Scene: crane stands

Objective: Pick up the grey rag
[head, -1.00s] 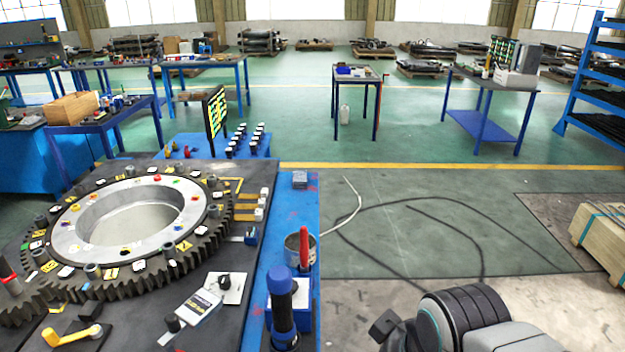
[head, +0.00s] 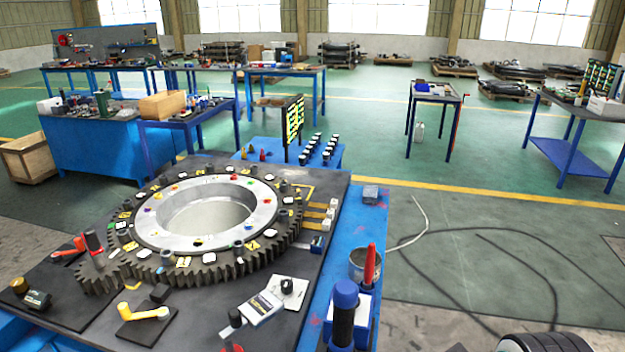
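I cannot make out a grey rag for sure in the head view. A small grey item (head: 370,193) lies on the far end of the blue bench strip (head: 345,245), too small to tell what it is.
A large gear ring (head: 205,212) fills the dark bench top, with a yellow-handled tool (head: 145,312) in front. A tin with a red-handled tool (head: 370,265) and a blue-capped cylinder (head: 344,312) stand on the blue strip. Open floor with cables lies right.

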